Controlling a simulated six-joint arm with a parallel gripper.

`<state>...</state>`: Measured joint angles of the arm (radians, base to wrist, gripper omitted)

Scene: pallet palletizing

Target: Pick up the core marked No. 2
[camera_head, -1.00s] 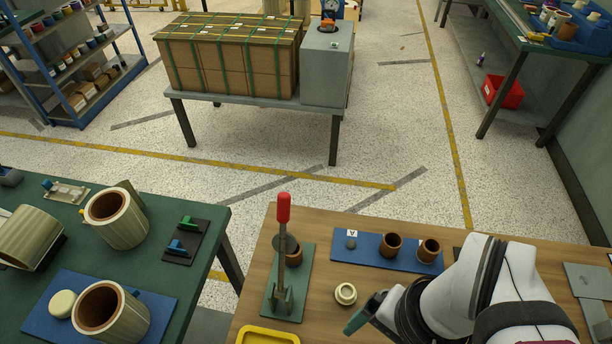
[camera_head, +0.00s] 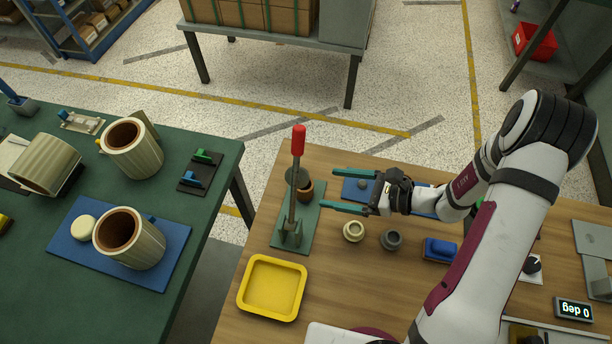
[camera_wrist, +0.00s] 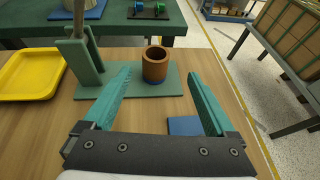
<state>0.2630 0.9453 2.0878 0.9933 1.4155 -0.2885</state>
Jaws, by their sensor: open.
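A brown hollow core (camera_head: 306,191) stands upright on the green base plate (camera_head: 314,222) of the red-handled lever press (camera_head: 292,200). It also shows in the wrist view (camera_wrist: 155,66), with blue at its foot. My gripper (camera_head: 328,190) is open and empty, level and pointing left at this core. Its teal fingertips end just short of the core, which appears between them in the wrist view (camera_wrist: 160,73). No number is readable on the core. A blue mat (camera_head: 350,189) lies behind my gripper, which hides most of it and whatever stands there.
A yellow tray (camera_head: 272,287) sits at the table's front left. A cream ring (camera_head: 353,231), a dark grey ring (camera_head: 391,239) and a blue block (camera_head: 440,250) stand in front of my gripper. The press lever rises close left of the core. The green table (camera_head: 195,225) holds large ribbed cylinders.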

